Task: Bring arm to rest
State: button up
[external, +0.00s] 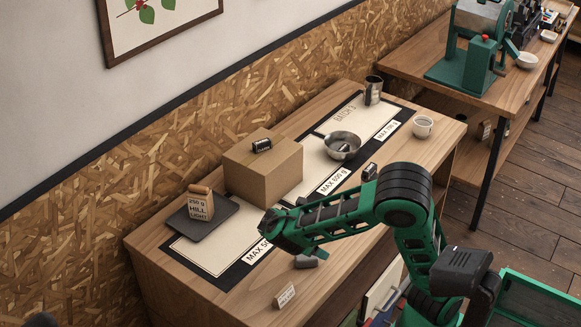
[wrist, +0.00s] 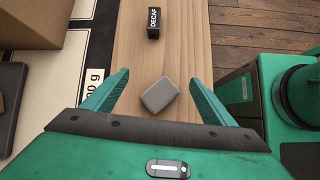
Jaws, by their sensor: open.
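My gripper (external: 277,236) is at the end of my green arm, over the front part of the wooden counter (external: 352,262). In the wrist view its two green fingers (wrist: 158,80) are spread apart with nothing held between them. A grey block (wrist: 159,94) lies on the wood below, in the gap between the fingers as seen from the wrist. The grey block also shows just right of the gripper in the external view (external: 306,262). My arm hides part of the counter and its mat.
A black DECAF block (wrist: 153,22) stands beyond the grey block.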

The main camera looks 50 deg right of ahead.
jog(key=s+d+m+y, duration=0.1)
jog(key=d, duration=0.1)
jog(key=s+d+m+g+y, duration=0.1)
jog(key=d+m, duration=0.1)
jog(key=s+d+m, duration=0.2)
jog(key=shift+d+f+g+y, duration=0.1)
jog(key=shift+f+g+y, duration=0.3)
jog(key=s+d+m, duration=0.1)
jog(key=s+d+m+y, duration=0.1)
jog(key=s+m, duration=0.1)
jog(key=s+d+m+y, duration=0.1)
jog(key=s+m, duration=0.1)
jog(key=shift+s+d+r+g, duration=0.2)
jog(key=shift+d+g, duration=0.1)
jog(key=shift+d, duration=0.05)
jog(key=s+d+r+m+t+y, duration=0.1)
jog(key=s+r+m, duration=0.1)
jog(key=s+m, duration=0.4)
jog(key=s+d+r+m+t+y, duration=0.1)
jog(key=s+d+r+m+y, duration=0.1)
jog(key=s+m, duration=0.5)
jog(key=shift+s, duration=0.7)
